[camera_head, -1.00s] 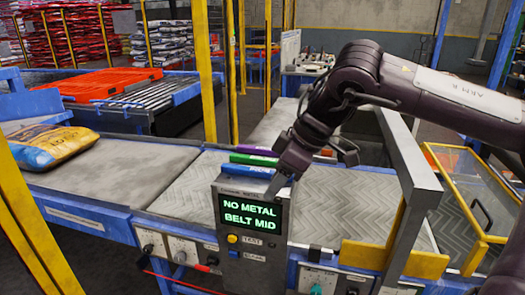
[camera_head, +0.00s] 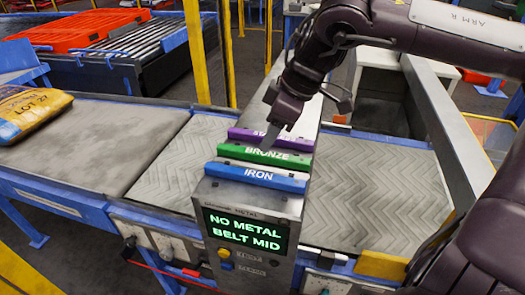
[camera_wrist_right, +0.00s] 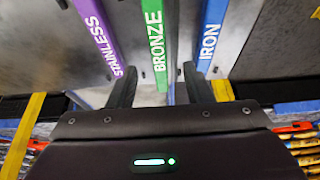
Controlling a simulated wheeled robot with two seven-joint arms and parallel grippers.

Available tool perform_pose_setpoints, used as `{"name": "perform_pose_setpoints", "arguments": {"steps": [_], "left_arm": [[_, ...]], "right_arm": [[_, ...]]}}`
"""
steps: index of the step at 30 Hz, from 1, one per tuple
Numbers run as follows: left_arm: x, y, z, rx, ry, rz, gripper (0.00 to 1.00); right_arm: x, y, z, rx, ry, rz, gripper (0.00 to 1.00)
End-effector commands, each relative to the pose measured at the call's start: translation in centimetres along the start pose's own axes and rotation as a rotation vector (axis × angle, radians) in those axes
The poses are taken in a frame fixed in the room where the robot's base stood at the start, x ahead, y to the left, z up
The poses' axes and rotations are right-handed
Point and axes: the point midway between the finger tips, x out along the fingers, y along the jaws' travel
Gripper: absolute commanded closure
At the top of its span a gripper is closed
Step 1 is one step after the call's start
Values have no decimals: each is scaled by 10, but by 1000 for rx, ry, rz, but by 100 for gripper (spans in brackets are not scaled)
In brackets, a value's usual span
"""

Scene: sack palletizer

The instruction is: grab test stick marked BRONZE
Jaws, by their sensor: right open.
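The green stick marked BRONZE (camera_head: 236,151) lies across the top of the metal detector box, between the blue IRON stick (camera_head: 248,175) and the purple STAINLESS stick (camera_head: 290,142). My right gripper (camera_head: 270,139) is over the sticks from above and hides part of the lettering. In the right wrist view its open fingers (camera_wrist_right: 159,84) are either side of the green BRONZE stick (camera_wrist_right: 154,45), with STAINLESS (camera_wrist_right: 98,35) to the left and IRON (camera_wrist_right: 212,35) to the right. Nothing is held. I cannot tell whether the fingertips are at stick height. My left gripper is out of view.
The detector screen (camera_head: 243,230) reads "NO METAL BELT MID". A conveyor belt (camera_head: 370,190) runs on both sides of the box. A yellow sack (camera_head: 30,112) lies on the belt at the left. A grey frame (camera_head: 450,125) stands at the right.

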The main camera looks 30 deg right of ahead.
Motion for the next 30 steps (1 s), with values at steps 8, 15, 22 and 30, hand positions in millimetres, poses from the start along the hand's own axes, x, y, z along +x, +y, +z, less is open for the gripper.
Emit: {"name": "perform_pose_setpoints", "arguments": {"steps": [8,15,22,30], "left_arm": [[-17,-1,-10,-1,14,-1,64],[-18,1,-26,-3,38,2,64],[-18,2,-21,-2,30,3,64],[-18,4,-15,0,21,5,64]], "right_arm": [[37,-1,6,2,-2,-4,55],[50,0,6,1,2,0,55],[50,0,6,1,2,0,65],[50,0,6,1,2,0,100]]}}
